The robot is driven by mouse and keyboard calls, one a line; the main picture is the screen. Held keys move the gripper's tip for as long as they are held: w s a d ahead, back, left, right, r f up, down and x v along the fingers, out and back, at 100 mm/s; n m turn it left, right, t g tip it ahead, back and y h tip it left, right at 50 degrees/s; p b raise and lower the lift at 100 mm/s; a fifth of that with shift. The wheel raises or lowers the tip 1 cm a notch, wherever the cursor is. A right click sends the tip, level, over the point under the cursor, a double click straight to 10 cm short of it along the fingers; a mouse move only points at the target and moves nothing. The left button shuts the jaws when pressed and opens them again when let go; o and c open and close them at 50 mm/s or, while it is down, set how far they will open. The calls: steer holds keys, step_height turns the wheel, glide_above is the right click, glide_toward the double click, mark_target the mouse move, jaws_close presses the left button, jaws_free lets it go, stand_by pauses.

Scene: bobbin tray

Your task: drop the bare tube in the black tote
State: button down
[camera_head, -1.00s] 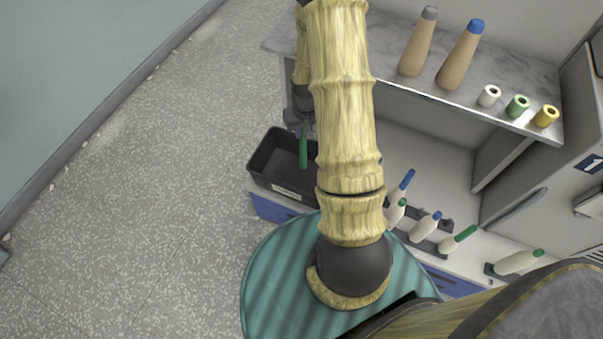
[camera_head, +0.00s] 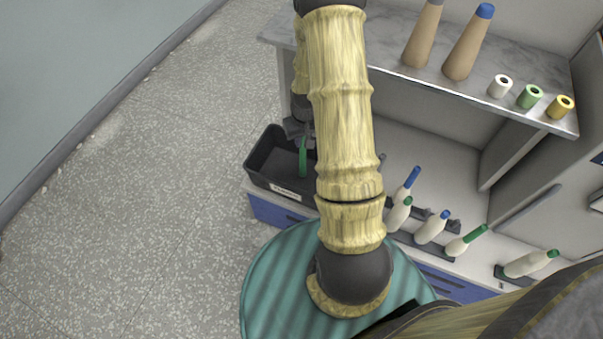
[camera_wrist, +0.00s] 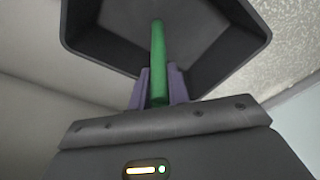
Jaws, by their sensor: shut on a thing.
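The bare tube (camera_wrist: 157,60) is plain green with no yarn on it. My gripper (camera_wrist: 158,88) is shut on it, with a purple finger on each side. In the head view the green tube (camera_head: 303,158) hangs upright over the black tote (camera_head: 262,158). The tote also shows in the wrist view (camera_wrist: 85,25), its open inside beyond the tube. My gripper in the head view is partly hidden behind my arm. I cannot tell whether the tube's lower end touches the tote's floor.
Several wound bobbins with blue or green tips stand tilted in a dark holder (camera_head: 405,238) right of my arm. The shelf (camera_head: 390,60) above carries two tan cones and three small spools (camera_head: 530,96). Open floor (camera_head: 130,200) lies to the left.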

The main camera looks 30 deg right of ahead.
steer(key=c, duration=1.3)
jaws_free()
steer(key=shift+o, duration=0.2)
steer(key=shift+r, duration=0.1)
step_height(320, 180, up, 17)
steer(key=s+p, duration=0.2)
steer(key=p, duration=0.1)
steer(key=shift+p, duration=0.35)
steer(key=shift+a+r, duration=0.1)
steer(key=shift+a, duration=0.1)
steer(key=s+a+r+n+t, duration=0.1)
steer(key=s+a+r, duration=0.5)
steer(key=s+a, duration=0.55)
steer(key=w+p+v, duration=0.2)
steer(key=p+v, duration=0.8)
steer(key=w+a+r+p+v, duration=0.1)
steer(key=w+p+v, duration=0.1)
steer(key=p+v, duration=0.9)
steer(key=shift+w+a, duration=0.15)
steer(key=shift+w, duration=0.45)
